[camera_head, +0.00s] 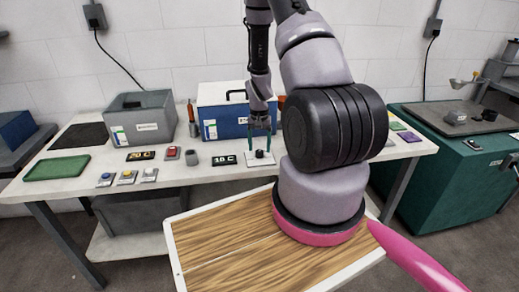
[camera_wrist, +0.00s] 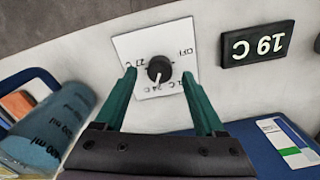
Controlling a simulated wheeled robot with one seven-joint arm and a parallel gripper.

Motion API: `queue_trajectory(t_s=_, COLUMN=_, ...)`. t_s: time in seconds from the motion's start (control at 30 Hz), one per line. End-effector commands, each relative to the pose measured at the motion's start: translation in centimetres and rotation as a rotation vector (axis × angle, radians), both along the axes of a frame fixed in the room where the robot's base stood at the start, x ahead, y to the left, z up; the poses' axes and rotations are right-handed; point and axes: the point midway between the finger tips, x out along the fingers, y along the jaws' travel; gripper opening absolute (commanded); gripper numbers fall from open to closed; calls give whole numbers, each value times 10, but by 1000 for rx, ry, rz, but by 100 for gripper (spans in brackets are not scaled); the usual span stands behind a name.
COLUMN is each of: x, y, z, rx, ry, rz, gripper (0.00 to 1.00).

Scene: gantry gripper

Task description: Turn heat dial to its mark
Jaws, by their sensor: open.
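The heat dial is a black round knob (camera_wrist: 160,69) on a white square plate (camera_wrist: 125,45) with printed marks, among them OFF, 27 C and 24 C. A pale pointer line on the knob points towards the lower edge of the plate in the wrist view, near the 24 C print. In the head view the dial plate (camera_head: 248,159) lies on the white table below my gripper (camera_head: 260,138). In the wrist view my gripper's teal fingers (camera_wrist: 159,73) are open, one on each side of the knob. Gaps show between fingers and knob; their height above it is unclear.
A blue box (camera_head: 223,121) stands behind the dial. Another display (camera_head: 141,155), a red button (camera_head: 172,152) and several button boxes lie to the left. A blue labelled cylinder (camera_wrist: 50,125) is close by in the wrist view.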

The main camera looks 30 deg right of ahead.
Motion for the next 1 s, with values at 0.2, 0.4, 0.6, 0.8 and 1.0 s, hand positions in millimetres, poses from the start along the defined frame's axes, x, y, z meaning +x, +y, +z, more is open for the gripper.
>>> queue_trajectory(t_s=0.2, x=1, y=0, z=46, rx=-1, ry=-4, rz=1, gripper=72)
queue_trajectory(t_s=0.4, x=1, y=0, z=79, rx=-1, ry=-3, rz=1, gripper=72)
queue_trajectory(t_s=0.6, x=0, y=0, z=92, rx=-1, ry=-1, rz=-1, gripper=72)
queue_trajectory(t_s=0.8, x=0, y=0, z=92, rx=0, ry=0, rz=-1, gripper=72)
queue_trajectory(t_s=1.0, x=0, y=0, z=92, rx=0, ry=0, rz=-1, gripper=72)
